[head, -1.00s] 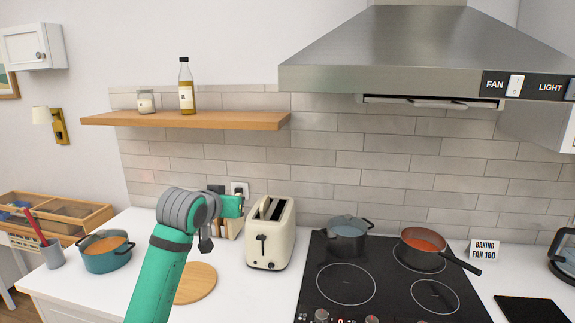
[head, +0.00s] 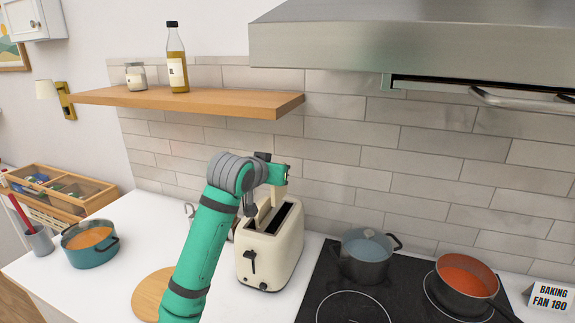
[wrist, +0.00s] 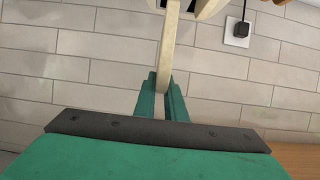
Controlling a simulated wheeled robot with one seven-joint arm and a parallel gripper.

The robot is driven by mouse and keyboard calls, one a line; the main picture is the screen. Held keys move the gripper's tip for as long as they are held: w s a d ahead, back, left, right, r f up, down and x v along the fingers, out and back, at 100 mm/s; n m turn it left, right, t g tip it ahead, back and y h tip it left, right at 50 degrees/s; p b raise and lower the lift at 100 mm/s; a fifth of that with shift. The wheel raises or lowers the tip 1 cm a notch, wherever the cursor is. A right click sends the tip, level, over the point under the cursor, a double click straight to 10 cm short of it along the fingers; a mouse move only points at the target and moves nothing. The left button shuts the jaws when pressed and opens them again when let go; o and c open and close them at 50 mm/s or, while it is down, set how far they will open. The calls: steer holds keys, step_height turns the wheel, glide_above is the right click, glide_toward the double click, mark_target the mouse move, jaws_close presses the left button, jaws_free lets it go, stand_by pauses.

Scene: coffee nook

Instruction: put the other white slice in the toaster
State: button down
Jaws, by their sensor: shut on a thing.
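The cream toaster (head: 262,262) stands on the white counter, left of the hob, with two dark slots on top. My gripper (wrist: 162,88) is above the toaster, partly hidden by my wrist in the head view. It is shut on a pale slice (wrist: 171,45), seen edge-on in the wrist view. The slice (head: 277,193) hangs upright at the toaster's top in the head view. Its lower edge is hard to make out, so I cannot tell how far it is in a slot. The toaster's edge (wrist: 205,8) shows at the top of the wrist view.
A wooden shelf (head: 200,101) with a bottle (head: 177,65) and a jar hangs over the counter. A grey pot (head: 365,258) stands right of the toaster on the hob. A round board (head: 150,293) lies left, partly behind my arm. A wall socket (wrist: 237,30) is near.

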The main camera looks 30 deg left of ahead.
mark_target(279, 193)
steer(key=shift+w+f, duration=0.1)
steer(key=shift+f, duration=3.65)
steer(key=c, duration=1.7)
jaws_free()
steer(key=shift+w, duration=0.1)
steer(key=shift+c, duration=0.2)
steer(key=shift+d, duration=0.15)
steer(key=v, duration=1.1)
